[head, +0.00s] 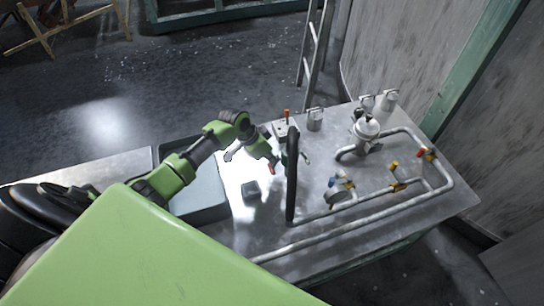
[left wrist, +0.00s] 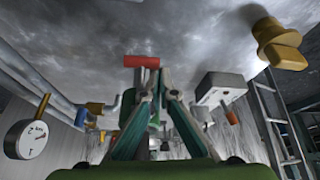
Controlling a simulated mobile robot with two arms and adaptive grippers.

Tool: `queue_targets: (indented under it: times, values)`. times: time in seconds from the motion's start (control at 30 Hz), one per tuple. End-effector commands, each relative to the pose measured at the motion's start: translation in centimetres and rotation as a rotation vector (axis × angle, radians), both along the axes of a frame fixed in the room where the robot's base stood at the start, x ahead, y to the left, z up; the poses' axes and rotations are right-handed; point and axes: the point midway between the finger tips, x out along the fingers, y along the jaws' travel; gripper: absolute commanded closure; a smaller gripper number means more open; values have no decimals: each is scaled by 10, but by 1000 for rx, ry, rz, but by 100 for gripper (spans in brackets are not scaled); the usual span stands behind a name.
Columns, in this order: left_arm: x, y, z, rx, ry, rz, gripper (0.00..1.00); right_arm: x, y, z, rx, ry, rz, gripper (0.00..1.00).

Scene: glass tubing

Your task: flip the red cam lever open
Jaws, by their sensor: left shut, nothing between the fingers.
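The red cam lever (left wrist: 140,62) shows in the left wrist view as a short red bar just past my left fingertips. In the head view it is a small red piece (head: 271,168) on the bench, close beside the end of my left arm. My left gripper (left wrist: 156,88) is shut and empty. Its tips overlap or lie very near the red bar; I cannot tell whether they touch it. In the head view my left gripper (head: 276,160) is small and partly hidden behind a dark upright pipe. My right gripper is not in view.
The dark upright pipe (head: 292,190) stands right of my left gripper. A grey box (left wrist: 220,88) with an orange-red toggle stands nearby. Pipes with a gauge (left wrist: 25,138) and valves fill the right of the bench (head: 410,222). A grey tray (head: 208,207) lies left.

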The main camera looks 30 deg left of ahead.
Motion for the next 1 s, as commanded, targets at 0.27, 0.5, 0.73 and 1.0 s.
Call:
queue_targets:
  times: [0.27, 0.5, 0.73, 1.0]
  values:
    - [-1, 1, 5, 48, 55, -1, 100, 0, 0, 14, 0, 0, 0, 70]
    - [-3, 2, 11, 154, 175, -1, 100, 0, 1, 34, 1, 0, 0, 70]
    - [-7, 5, 12, 300, 341, 0, 100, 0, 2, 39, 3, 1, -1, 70]
    - [-9, 7, 17, 432, 488, 0, 100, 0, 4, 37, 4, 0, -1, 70]
